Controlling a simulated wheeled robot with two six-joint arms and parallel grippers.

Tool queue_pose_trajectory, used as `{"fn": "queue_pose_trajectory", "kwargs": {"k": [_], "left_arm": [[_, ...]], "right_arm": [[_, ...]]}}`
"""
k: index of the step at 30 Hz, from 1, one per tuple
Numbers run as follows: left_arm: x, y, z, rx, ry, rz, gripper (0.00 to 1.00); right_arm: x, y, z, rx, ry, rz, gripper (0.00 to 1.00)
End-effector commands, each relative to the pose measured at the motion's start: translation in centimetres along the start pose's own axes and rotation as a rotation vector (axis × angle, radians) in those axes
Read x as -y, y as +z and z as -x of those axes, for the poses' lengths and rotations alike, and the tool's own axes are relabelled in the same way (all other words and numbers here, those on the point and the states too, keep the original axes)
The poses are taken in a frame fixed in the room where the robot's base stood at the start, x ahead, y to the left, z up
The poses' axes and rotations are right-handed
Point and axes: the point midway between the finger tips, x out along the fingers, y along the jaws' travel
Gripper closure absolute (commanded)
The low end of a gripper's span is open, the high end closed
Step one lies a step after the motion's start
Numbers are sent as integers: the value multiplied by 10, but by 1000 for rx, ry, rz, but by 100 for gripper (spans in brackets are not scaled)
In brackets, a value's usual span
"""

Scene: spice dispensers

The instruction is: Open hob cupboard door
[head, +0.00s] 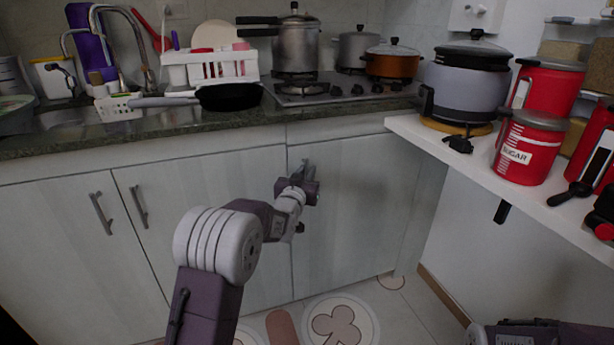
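The hob cupboard door (355,200) is the pale door under the gas hob (340,88). It looks shut, flush with the cupboard front. Its dark handle (304,165) is near its upper left edge. My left gripper (304,180) is at this handle, its fingers close around or just in front of it. The fingers are small and partly hidden by the wrist, so I cannot tell whether they grip the handle. Part of my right arm (540,333) shows at the bottom right; its gripper is out of view.
Two more doors with dark handles (101,212) stand to the left. A frying pan (229,97) and pots (296,45) are on the counter. A white shelf (480,168) with red canisters (530,146) juts out at right. The floor before the door has round mats (341,322).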

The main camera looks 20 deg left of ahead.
Motion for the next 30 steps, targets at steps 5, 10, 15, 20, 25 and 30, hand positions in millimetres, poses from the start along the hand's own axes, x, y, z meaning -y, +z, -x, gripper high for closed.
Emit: {"fn": "queue_pose_trajectory", "kwargs": {"k": [5, 10, 15, 20, 25, 30], "left_arm": [[0, 0, -2, 1, 0, 0, 81], [0, 0, -2, 1, 0, 0, 100], [0, 0, -2, 1, 0, 0, 100], [0, 0, -2, 1, 0, 0, 100], [0, 0, -2, 1, 0, 0, 100], [0, 0, -2, 1, 0, 0, 100]], "right_arm": [[0, 0, 0, 0, 0, 0, 64], [0, 0, 0, 0, 0, 0, 64], [0, 0, 0, 0, 0, 0, 64], [0, 0, 0, 0, 0, 0, 64], [0, 0, 0, 0, 0, 0, 64], [0, 0, 0, 0, 0, 0, 64]]}}
